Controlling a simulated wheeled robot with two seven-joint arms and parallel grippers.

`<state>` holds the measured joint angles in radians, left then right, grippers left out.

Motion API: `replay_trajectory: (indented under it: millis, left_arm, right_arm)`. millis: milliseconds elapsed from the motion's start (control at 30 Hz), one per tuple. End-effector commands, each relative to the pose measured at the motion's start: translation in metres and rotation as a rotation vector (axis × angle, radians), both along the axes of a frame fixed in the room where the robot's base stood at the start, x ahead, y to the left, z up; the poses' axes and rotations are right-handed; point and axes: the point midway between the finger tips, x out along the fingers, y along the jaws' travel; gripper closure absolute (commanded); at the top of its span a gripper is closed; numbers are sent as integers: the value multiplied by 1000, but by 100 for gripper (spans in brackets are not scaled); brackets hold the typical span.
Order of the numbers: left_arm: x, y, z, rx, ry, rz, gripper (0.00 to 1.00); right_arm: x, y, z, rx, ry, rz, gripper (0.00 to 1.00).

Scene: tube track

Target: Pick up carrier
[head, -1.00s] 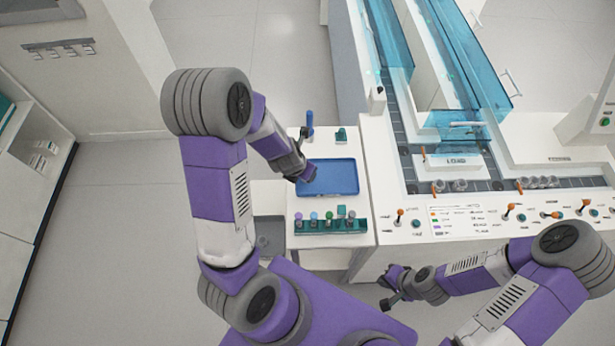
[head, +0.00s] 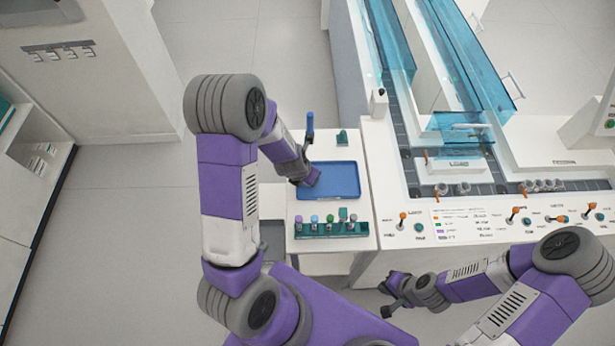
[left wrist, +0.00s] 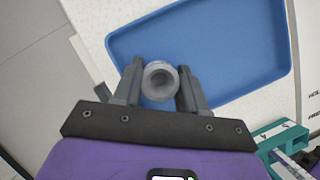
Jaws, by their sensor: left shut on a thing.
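A small round, grey, cup-like carrier (left wrist: 160,82) with a hollow centre shows in the left wrist view. It sits between the two fingers of my left gripper (left wrist: 160,90), which is shut on it. Behind it is the blue tray (left wrist: 225,45).
A green rack (head: 330,228) with several coloured caps stands at the near edge of the side table (head: 368,225).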

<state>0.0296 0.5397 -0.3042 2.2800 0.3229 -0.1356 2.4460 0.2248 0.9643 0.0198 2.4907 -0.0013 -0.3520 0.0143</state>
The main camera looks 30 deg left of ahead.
Motion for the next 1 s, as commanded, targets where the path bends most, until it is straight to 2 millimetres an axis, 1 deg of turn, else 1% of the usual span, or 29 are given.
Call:
replay_trajectory:
  millis: [67, 167, 400, 500, 767, 1000]
  left_arm:
    - [0, 0, 4, 0, -1, 0, 76]
    - [1, 0, 16, 1, -3, 0, 76]
    - [1, -1, 67, 0, -3, -1, 76]
    - [1, -1, 83, 0, -3, -1, 76]
    - [0, 0, 106, 0, -1, -1, 76]
    - [0, 0, 125, 0, 0, 0, 76]
  right_arm:
    - [0, 0, 2, 0, 0, 0, 100]
    - [0, 0, 8, 0, 0, 0, 100]
    - [0, 0, 37, 0, 0, 0, 100]
    - [0, 0, 47, 0, 0, 0, 100]
    - [0, 0, 63, 0, 0, 0, 100]
    - [0, 0, 83, 0, 0, 0, 100]
